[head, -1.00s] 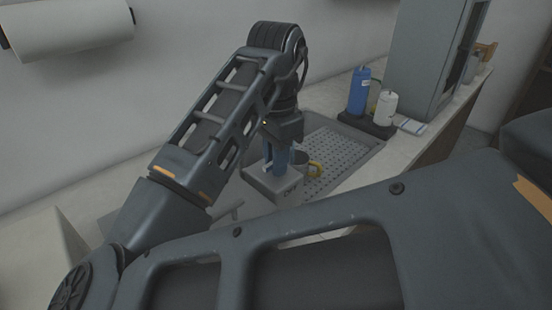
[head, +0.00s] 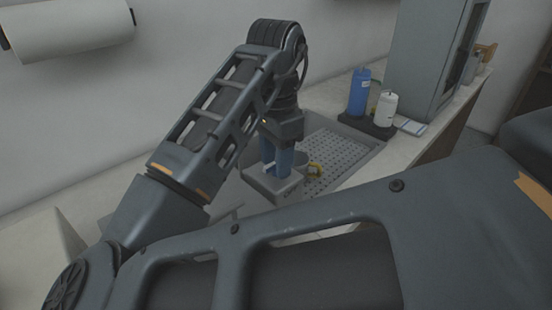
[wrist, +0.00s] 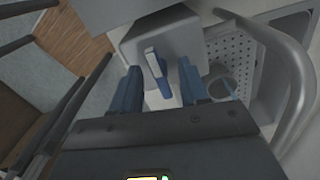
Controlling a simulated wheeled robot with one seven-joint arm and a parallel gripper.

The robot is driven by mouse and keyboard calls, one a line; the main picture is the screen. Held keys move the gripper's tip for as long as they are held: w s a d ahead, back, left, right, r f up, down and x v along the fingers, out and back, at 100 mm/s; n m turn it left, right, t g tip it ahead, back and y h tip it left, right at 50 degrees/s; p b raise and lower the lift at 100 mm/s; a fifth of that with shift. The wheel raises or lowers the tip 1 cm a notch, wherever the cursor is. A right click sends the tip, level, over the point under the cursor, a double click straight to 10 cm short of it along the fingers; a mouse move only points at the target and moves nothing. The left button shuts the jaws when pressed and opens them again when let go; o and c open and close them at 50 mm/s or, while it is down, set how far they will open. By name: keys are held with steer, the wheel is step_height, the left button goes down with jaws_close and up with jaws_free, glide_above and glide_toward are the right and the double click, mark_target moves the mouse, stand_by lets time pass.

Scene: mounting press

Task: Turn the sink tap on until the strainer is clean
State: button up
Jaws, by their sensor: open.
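The lever looks like the tap handle and stands at a pale grey block (wrist: 185,38). Neither finger clearly touches it. In the head view, my gripper (head: 277,160) points down at the block (head: 277,187), and the lever is mostly hidden. A round grey rim (wrist: 222,88) shows right of the fingers in the wrist view.
A perforated drain surface (head: 340,155) lies right of my gripper. A curved grey tube (wrist: 298,85) arches close on the right in the wrist view. A blue bottle (head: 359,92) and a white bottle (head: 385,108) stand behind, beside a grey cabinet (head: 425,55).

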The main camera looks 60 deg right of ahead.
step_height(320, 180, up, 7)
steer(key=shift+r, duration=0.15)
stand_by(0.8)
